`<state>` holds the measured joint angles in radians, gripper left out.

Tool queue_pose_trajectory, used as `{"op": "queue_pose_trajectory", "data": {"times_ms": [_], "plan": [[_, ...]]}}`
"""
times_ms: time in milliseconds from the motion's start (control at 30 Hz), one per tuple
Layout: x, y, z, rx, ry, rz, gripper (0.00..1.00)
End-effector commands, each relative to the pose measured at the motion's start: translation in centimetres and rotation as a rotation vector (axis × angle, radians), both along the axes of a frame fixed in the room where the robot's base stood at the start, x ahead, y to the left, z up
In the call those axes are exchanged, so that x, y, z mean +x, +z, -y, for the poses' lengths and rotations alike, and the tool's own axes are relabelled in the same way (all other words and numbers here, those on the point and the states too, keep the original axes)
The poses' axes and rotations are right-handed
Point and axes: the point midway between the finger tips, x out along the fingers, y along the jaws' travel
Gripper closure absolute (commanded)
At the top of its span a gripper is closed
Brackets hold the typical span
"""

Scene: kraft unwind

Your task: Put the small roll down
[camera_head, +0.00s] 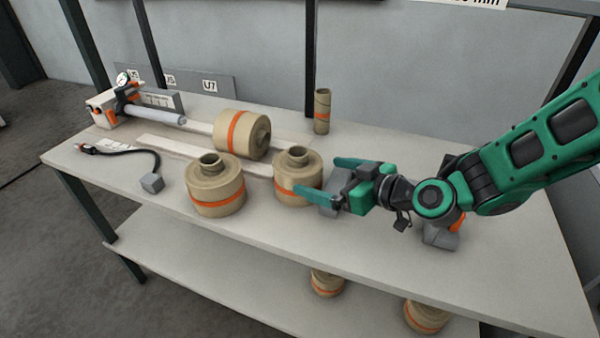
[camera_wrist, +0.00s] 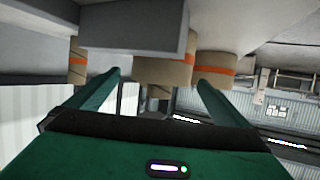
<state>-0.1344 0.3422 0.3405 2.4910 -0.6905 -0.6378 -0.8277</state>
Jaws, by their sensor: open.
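The small roll (camera_head: 291,184), kraft brown with an orange band and a core stub on top, stands upright on the workbench (camera_head: 400,265). My gripper (camera_head: 318,176) is open at its right side, with one green finger behind and the other in front, overlapping the roll in the head view. I cannot tell whether the fingers touch it. In the wrist view, a banded roll (camera_wrist: 163,72) shows between the spread fingers (camera_wrist: 160,78), partly hidden by a grey block-like part.
A wider upright roll (camera_head: 215,190) stands just left, and another roll (camera_head: 234,132) lies on its side behind. A slim banded tube (camera_head: 322,112) stands at the back. A spindle device (camera_head: 120,105) is at the far left.

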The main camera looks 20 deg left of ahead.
Motion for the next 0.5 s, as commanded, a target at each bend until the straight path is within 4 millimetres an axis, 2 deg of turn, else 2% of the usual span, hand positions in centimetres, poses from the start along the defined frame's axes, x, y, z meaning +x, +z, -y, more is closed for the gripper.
{"op": "queue_pose_trajectory", "data": {"times_ms": [100,500], "plan": [[0.5,-0.6,-2.1,0.0,0.012,0.0,0.0],[1.8,-1.4,-5.5,0.0,0.017,-0.001,0.0]]}}
